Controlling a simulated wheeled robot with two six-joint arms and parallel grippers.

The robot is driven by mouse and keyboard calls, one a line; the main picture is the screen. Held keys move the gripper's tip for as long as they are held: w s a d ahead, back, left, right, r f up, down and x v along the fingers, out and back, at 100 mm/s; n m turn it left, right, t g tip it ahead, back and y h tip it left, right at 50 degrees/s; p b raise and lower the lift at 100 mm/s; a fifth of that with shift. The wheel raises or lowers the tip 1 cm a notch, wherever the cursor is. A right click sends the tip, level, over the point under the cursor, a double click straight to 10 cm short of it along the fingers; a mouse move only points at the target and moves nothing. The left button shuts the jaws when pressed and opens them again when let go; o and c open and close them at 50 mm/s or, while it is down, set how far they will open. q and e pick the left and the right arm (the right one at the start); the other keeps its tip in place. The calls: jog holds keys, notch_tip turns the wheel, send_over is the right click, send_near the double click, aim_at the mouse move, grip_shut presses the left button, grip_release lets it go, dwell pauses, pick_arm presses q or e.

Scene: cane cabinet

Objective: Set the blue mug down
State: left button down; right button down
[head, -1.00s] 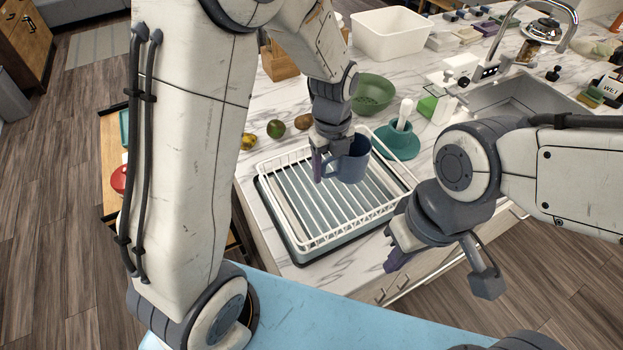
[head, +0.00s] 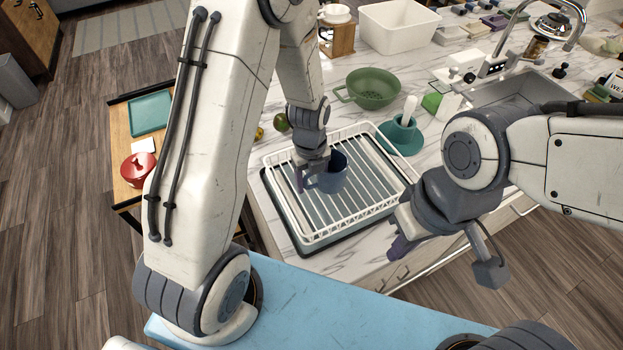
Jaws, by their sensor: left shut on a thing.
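The blue mug (head: 331,177) is in the head view, upright over the white wire dish rack (head: 372,212) on the counter. My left gripper (head: 305,180) is shut on the mug at its left side, by the handle. The mug is low over the rack's slats; I cannot tell whether its base touches them. My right gripper (head: 398,238) is in front of the counter, to the right of the rack, away from the mug. Its fingers are partly hidden, so its opening is unclear.
A green colander (head: 371,90) and a teal holder with a white handle (head: 402,136) stand behind the rack. A white bin (head: 398,28) is at the back, and the sink (head: 512,98) is at right. The rack's right part is clear.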

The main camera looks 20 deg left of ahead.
pick_arm(q)
jog(key=shift+f, duration=0.15)
jog(key=shift+c, duration=0.6)
grip_release()
